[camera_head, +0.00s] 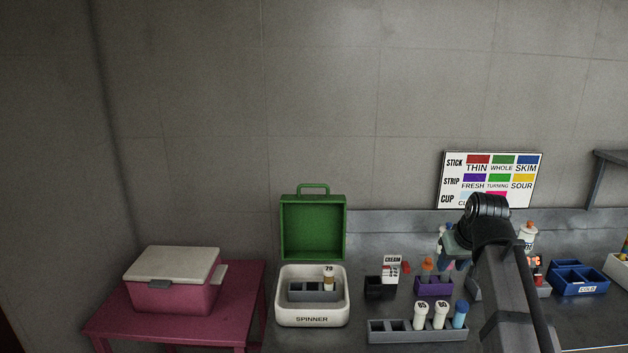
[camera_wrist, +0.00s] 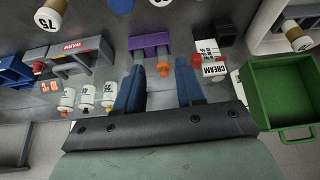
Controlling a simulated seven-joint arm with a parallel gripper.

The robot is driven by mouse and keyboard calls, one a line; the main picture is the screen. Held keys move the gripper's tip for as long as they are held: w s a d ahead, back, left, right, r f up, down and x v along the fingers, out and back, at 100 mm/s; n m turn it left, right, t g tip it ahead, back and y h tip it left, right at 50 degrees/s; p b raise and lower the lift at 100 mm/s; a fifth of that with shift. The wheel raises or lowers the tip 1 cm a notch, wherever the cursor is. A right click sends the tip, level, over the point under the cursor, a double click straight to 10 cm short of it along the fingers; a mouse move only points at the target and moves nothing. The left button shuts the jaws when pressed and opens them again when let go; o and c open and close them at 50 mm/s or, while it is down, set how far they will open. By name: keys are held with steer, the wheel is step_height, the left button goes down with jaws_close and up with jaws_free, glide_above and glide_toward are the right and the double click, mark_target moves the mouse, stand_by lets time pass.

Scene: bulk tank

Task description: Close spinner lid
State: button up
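Between my gripper and the spinner stand a purple rack (camera_head: 433,286), a CREAM box (camera_head: 391,266) and a black cup (camera_head: 379,287). A grey rack with bottles (camera_head: 395,331) lies in front. A pink cooler (camera_head: 170,283) is on a pink table at left. A sign (camera_head: 491,181) stands behind.

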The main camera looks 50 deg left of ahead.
steer(key=s+a+r+n, duration=0.2)
steer(key=a+r, duration=0.3)
steer(key=a, duration=0.7)
steer(key=s+a+r+n+g+y, duration=0.1)
steer(key=s+a+r, duration=0.2)
steer(key=a+r, duration=0.55)
steer(key=s+a+r+n, duration=0.2)
steer(key=a+r, duration=0.1)
steer(key=a, duration=1.1)
step_height(320, 180, up, 8)
steer(key=n+g+h, duration=0.2)
steer(key=n+h, duration=0.2)
steer(key=n, duration=0.9)
glide_above(312, 185)
step_height(312, 185, down, 14)
steer(key=shift+w+r, duration=0.1)
jaws_close()
